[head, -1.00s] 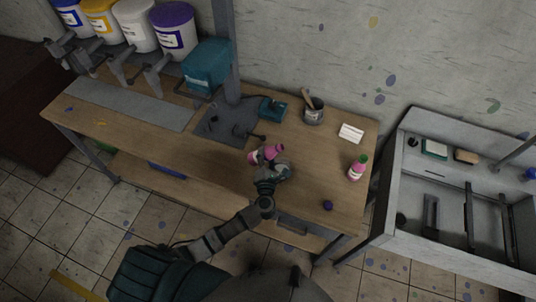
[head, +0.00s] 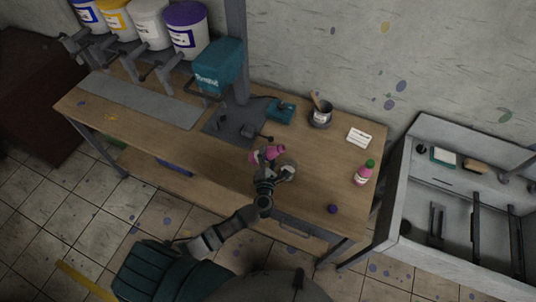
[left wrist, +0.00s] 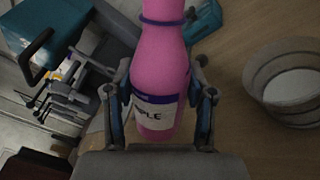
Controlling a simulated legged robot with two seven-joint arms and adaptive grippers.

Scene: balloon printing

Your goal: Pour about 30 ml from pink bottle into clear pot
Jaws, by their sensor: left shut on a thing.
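My left gripper (head: 268,166) is shut on a pink bottle (head: 266,153) above the wooden table. In the left wrist view the bottle (left wrist: 160,60) lies between the two fingers (left wrist: 160,105), with a white and purple label partly readable as "PLE". In the head view the bottle looks tilted. The clear pot (head: 288,170) stands on the table just right of the gripper, partly hidden by it. In the left wrist view the pot (left wrist: 258,75) is to the right, apart from the bottle, with a pale disc inside. My right gripper is not in view.
Another pink bottle with a green cap (head: 362,176) stands to the right. A small purple round thing (head: 333,209) lies near the front edge. A pot with a brush (head: 320,117), a white card (head: 359,138) and a teal machine (head: 219,66) are farther back.

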